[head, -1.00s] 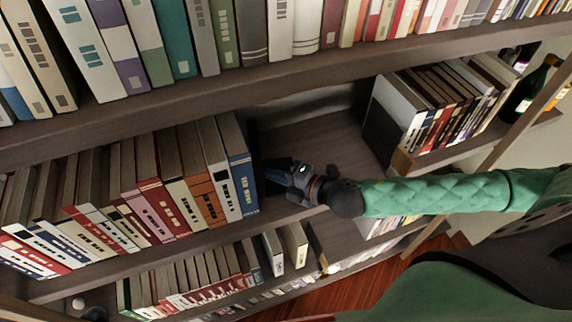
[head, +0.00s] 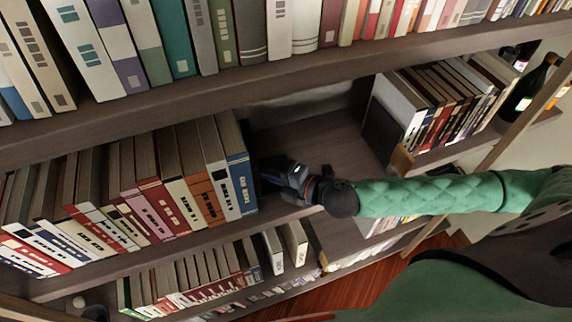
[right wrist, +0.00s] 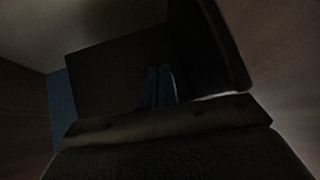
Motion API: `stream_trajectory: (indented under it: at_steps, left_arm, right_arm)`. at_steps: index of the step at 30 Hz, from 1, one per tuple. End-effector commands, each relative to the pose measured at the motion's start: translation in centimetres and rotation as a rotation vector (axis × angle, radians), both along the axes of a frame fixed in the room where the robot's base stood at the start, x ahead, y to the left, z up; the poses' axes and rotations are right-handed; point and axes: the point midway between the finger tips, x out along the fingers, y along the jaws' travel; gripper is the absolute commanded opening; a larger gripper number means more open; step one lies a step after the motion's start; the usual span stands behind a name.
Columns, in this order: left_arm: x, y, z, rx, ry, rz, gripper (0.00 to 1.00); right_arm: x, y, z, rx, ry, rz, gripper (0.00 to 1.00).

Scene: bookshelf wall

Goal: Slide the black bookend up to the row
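The black bookend (head: 252,145) stands upright on the middle shelf, at the right end of the row of books. It is beside the blue book (head: 238,180) that ends the row; I cannot tell whether they touch. In the right wrist view the bookend is a large dark panel (right wrist: 105,75), with a strip of blue book (right wrist: 62,100) past its left edge. My right gripper (head: 272,173) is at the bookend's right side, its fingertips at or very near the panel. Its fingers (right wrist: 159,86) look shut together with nothing between them. My left gripper is out of view.
The shelf (head: 320,135) right of my gripper is bare. A second dark panel (head: 381,133) stands against another group of books (head: 440,100) further right. The upper shelf edge (head: 300,72) runs above my arm. A bottle (head: 532,85) stands at the far right.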

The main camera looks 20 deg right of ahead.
Motion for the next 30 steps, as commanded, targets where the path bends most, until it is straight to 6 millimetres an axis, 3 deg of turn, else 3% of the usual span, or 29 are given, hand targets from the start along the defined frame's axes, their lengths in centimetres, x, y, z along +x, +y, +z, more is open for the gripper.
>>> stream_trajectory:
  at_steps: [10,30]
  left_arm:
    - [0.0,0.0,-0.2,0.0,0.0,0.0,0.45]
    - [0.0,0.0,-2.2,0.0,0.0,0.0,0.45]
  right_arm:
    - [-0.2,0.2,-0.1,0.002,0.003,0.003,0.0]
    - [-0.1,-3.6,-0.1,0.0,0.0,0.002,0.0]
